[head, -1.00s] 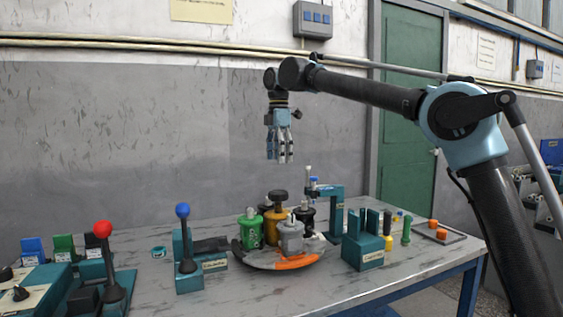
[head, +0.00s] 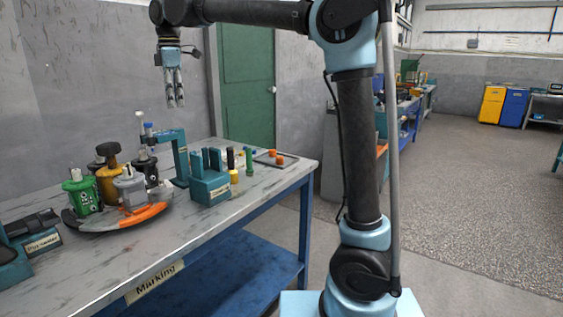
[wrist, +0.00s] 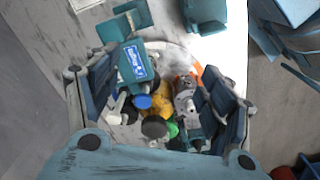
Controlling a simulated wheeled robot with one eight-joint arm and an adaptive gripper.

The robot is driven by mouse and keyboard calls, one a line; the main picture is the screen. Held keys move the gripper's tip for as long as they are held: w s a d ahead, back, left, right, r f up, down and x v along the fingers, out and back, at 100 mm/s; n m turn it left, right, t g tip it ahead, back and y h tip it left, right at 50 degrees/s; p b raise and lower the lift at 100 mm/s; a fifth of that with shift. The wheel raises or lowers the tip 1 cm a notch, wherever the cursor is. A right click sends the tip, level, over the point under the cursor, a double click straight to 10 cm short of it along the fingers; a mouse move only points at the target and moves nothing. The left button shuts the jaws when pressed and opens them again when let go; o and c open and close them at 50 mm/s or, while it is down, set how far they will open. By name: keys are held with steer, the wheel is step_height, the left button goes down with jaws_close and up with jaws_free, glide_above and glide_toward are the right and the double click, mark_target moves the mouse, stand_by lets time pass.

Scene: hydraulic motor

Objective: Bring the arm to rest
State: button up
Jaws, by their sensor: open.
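My gripper (head: 175,88) hangs pointing down above the back part of the workbench, well clear of everything on it. Its fingers are apart and hold nothing. My arm reaches to it from the right of the head view. In the wrist view my gripper (wrist: 160,105) frames the turntable parts below from both sides. A green canister (head: 83,194), a gold one (head: 109,180) and a grey one (head: 131,187) stand on a round turntable (head: 95,223) with an orange section.
A teal bracket (head: 180,155) and a slotted teal block (head: 209,187) stand right of the turntable. A tray with orange pieces (head: 278,160) lies near the bench's right end. The bench edge (head: 240,205) has open floor (head: 470,200) beyond it. A green door (head: 246,85) is behind.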

steer(key=d+f+m, duration=0.4)
steer(key=d, duration=0.7)
steer(key=d+f+m, duration=0.3)
steer(key=d, duration=0.8)
steer(key=d+f+m, duration=0.4)
steer(key=d, duration=0.6)
steer(key=s+d+f+m, duration=0.4)
steer(key=s+d+f, duration=0.1)
steer(key=d+f, duration=0.2)
steer(key=s+d+f+m+t, duration=0.1)
steer(key=s+d+f+m, duration=0.3)
steer(key=f, duration=0.6)
steer(key=s+d+f+m+t, duration=0.1)
steer(key=s+d+f+m, duration=0.2)
steer(key=s+d+f, duration=0.5)
steer(key=shift+s+d+f+m, duration=0.15)
steer(key=shift+d+f+m, duration=0.35)
steer(key=shift+d, duration=0.55)
